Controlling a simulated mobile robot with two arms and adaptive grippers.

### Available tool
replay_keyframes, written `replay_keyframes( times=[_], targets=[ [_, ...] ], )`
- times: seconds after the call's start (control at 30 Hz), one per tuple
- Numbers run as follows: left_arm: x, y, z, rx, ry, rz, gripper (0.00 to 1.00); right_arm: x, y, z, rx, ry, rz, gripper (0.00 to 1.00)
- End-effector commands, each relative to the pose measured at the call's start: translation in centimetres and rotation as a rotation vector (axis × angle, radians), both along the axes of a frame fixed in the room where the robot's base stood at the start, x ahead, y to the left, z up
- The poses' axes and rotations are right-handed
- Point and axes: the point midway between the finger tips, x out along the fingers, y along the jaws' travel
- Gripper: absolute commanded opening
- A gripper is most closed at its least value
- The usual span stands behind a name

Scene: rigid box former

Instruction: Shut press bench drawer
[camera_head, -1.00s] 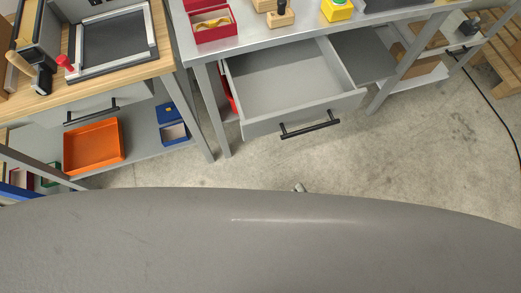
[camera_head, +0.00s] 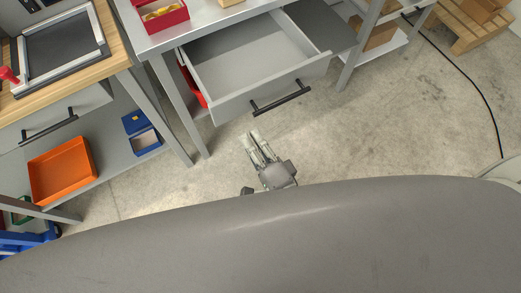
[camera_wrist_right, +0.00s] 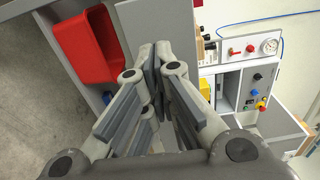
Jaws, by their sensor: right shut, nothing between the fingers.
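The press bench drawer (camera_head: 250,58) is a grey open-topped drawer pulled well out from under the grey bench (camera_head: 200,20) in the head view. It looks empty. Its front has a black bar handle (camera_head: 280,97). My right gripper (camera_head: 253,138) is below the drawer front in the picture, apart from the handle. In the right wrist view its fingers (camera_wrist_right: 155,65) are together with nothing between them, and a grey panel stands just beyond the tips. I cannot tell which panel it is. My left gripper does not show in the head view.
A wood-topped bench (camera_head: 120,55) with its own drawer stands at left. An orange tray (camera_head: 62,170) and a blue box (camera_head: 140,135) are on its lower shelf. A black cable (camera_head: 470,75) and a wooden pallet (camera_head: 470,35) are at right. The concrete floor before the drawer is clear.

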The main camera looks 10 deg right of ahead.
Motion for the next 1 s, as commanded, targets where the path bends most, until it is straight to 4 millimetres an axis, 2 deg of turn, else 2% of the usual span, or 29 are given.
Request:
replay_keyframes(
  times=[0.03,0.2,0.4,1.0],
  targets=[
    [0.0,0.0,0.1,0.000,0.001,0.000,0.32,1.2,0.4,0.2,0.001,-0.004,-0.003,0.00],
    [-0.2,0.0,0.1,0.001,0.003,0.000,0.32,4.3,1.4,0.1,0.000,-0.002,-0.001,0.00],
    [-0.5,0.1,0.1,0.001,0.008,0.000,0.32,6.5,2.1,0.0,-0.002,-0.001,0.000,0.00],
    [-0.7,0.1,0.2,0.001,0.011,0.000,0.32,7.6,2.5,0.0,-0.002,0.000,0.000,0.00]
  ],
)
